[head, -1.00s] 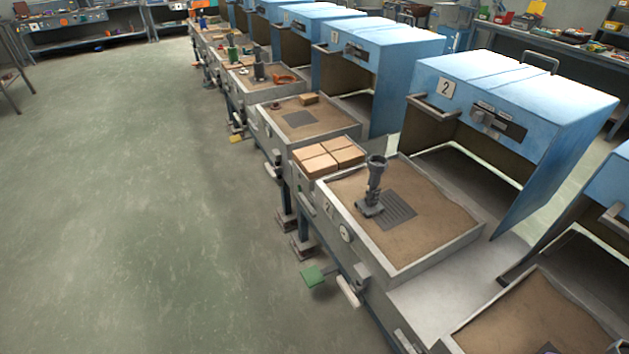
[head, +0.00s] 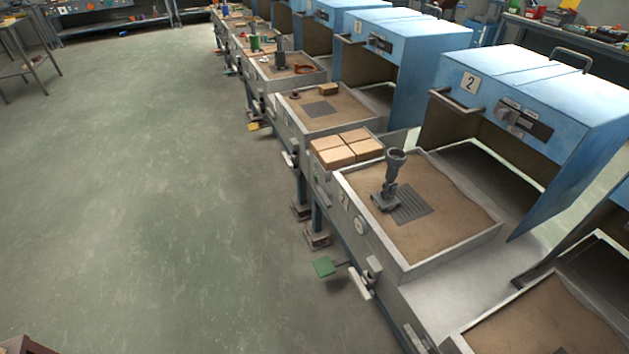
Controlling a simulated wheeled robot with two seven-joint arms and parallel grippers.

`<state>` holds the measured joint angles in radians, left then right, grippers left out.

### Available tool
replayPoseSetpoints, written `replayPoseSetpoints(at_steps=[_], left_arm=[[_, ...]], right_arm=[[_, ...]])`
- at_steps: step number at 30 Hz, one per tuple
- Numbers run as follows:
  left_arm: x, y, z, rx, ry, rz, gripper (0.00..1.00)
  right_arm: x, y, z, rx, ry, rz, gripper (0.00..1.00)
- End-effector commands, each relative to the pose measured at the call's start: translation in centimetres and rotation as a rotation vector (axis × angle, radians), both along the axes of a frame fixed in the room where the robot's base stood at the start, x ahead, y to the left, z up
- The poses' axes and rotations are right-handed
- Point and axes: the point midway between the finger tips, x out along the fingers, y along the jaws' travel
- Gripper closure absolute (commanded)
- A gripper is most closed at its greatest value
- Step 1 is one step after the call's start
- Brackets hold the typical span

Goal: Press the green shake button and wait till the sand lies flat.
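The sand (head: 455,212) fills the open tray (head: 418,268) of station 2. Its surface looks mostly level, with a wavy edge along the right side. A dark grey flanged metal part (head: 390,180) stands upright in the sand beside a grey grid plate (head: 412,203). Neither of my grippers is in view.
A blue hood (head: 530,85) marked 2 stands open behind the tray. Several tan bricks (head: 346,147) lie at the tray's left end. More stations run toward the back. The floor (head: 170,200) at left is clear.

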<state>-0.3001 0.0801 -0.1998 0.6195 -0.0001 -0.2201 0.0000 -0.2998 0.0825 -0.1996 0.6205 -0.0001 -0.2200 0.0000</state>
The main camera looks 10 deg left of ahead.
Motion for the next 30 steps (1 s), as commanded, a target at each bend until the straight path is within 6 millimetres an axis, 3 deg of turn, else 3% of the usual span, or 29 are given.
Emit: replayPoseSetpoints(at_steps=[1,6,30], left_arm=[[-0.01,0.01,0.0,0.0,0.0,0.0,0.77],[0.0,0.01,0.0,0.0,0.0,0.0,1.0],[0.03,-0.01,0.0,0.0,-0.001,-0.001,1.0]], right_arm=[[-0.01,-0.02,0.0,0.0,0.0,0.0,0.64],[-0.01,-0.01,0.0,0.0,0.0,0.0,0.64],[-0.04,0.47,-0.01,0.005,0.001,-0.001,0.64]])
